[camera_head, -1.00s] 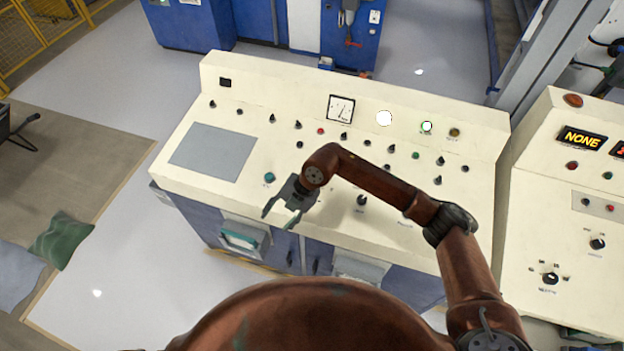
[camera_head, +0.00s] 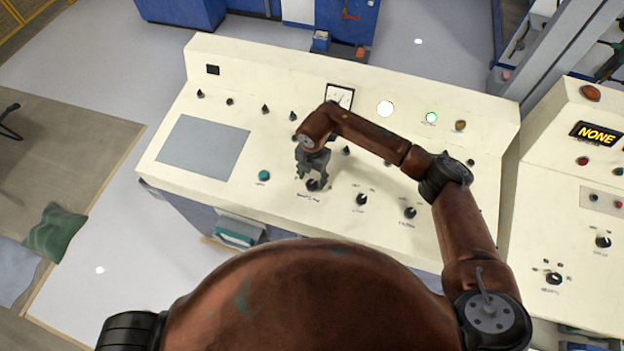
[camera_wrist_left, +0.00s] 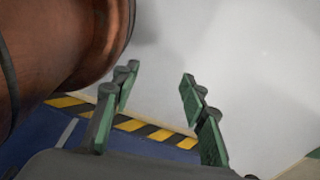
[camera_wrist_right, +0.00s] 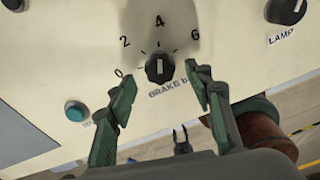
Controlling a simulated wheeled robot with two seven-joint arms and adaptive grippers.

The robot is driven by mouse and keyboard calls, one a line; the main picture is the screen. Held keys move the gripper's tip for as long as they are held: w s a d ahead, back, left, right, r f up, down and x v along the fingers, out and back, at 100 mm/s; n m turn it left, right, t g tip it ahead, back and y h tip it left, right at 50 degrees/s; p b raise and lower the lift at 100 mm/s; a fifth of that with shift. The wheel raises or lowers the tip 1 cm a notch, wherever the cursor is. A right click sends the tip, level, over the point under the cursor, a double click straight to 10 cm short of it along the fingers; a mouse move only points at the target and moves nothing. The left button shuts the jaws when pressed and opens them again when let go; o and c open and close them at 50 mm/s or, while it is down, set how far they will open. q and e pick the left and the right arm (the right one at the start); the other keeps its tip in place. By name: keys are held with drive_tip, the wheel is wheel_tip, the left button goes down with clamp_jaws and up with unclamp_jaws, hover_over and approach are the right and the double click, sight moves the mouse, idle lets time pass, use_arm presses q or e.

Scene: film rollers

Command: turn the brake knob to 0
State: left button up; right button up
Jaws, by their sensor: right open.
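The brake knob (camera_wrist_right: 159,68) is a round black knob with a white mark that points up towards the 4. Its printed scale shows 0, 2, 4 and 6, with the 0 at lower left. In the head view the brake knob (camera_head: 312,185) is on the front part of the cream panel. My right gripper (camera_head: 312,174) is just above it, pointing down. Its fingers are open, one on each side of the knob in the right wrist view, without visible contact. My left gripper (camera_wrist_left: 155,105) is open and empty in the left wrist view, above the floor.
The cream control panel (camera_head: 230,75) carries several other knobs. A teal button (camera_head: 264,175) is left of the brake knob, and another black knob (camera_head: 361,199) is to its right. A second console (camera_head: 570,230) stands at the right.

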sight(312, 183)
wheel_tip(312, 183, down, 2)
drive_tip(key=shift+w+f, duration=0.1)
drive_tip(key=shift+f, duration=0.45)
drive_tip(key=c, duration=1.2)
use_arm(q)
drive_tip(key=shift+w+r, duration=0.15)
drive_tip(key=shift+w, duration=0.5)
use_arm(e)
drive_tip(key=shift+o, duration=0.2)
